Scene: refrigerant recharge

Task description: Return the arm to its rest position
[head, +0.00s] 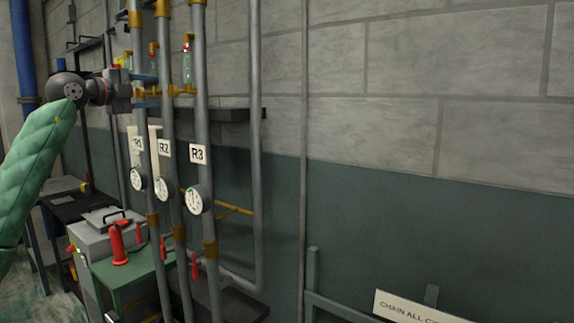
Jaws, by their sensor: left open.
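My left arm comes in from the left in a green padded sleeve. My left gripper (146,92) is open at the upper left, its blue-tipped fingers beside the pipe marked R1 (139,145). I cannot tell whether the fingers touch the pipe or are apart from it. Pipes marked R2 (164,147) and R3 (198,154) stand to the right, each with a round gauge and brass fittings. My right gripper is not in view.
A green cart (130,277) below holds a grey box (104,228) and a red cylinder-shaped item (118,245). A dark shelf (235,115) is behind the pipes. A green rack with a sign (415,308) stands lower right. The wall area at right is clear.

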